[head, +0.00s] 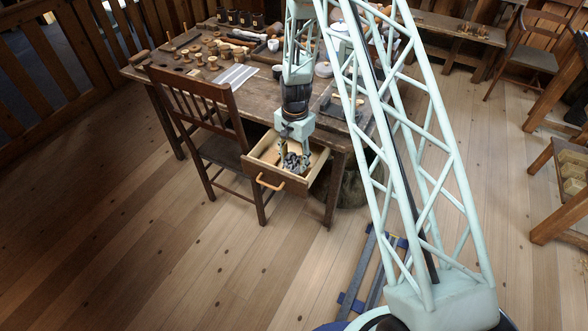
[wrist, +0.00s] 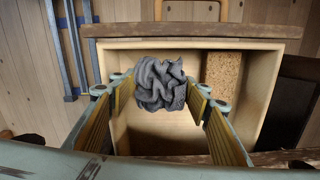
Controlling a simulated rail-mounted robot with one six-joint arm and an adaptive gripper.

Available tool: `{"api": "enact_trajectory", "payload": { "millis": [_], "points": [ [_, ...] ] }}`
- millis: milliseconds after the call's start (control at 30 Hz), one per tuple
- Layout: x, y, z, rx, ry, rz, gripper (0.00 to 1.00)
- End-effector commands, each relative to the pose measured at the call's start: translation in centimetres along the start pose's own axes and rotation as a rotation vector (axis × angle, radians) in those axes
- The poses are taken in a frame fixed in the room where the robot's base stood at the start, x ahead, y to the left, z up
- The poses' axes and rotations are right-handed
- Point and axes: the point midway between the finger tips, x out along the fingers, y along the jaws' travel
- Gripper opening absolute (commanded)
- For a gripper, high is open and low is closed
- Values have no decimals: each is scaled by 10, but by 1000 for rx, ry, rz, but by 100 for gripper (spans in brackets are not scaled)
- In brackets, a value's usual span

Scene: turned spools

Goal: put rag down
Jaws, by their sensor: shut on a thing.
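A crumpled grey rag (wrist: 160,82) sits between the two fingers of my gripper (wrist: 160,95) in the wrist view, and my gripper is shut on it. In the head view the rag (head: 293,161) shows at the lower end of my gripper (head: 294,152). Both are at the open drawer (head: 268,184) of the wooden table. In the wrist view the rag overlaps the drawer's pale interior (wrist: 160,135). I cannot tell whether the rag touches the drawer floor.
A cork-like block (wrist: 224,75) lies in the drawer, to the right in the wrist view. A wooden chair (head: 208,130) stands close left of the drawer. The table top (head: 262,85) holds several turned spools, dark cups and a pale sheet.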

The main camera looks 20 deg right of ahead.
Motion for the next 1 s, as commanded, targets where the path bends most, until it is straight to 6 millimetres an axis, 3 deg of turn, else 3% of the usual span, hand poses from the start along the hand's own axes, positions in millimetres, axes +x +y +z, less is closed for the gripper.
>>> {"api": "enact_trajectory", "payload": {
  "millis": [433, 800, 1000],
  "points": [
    [5, 0, 0, 0, 0, 0, 33],
    [36, 0, 0, 0, -1, 1, 33],
    [40, 0, -1, 0, 0, 0, 33]
  ]
}}
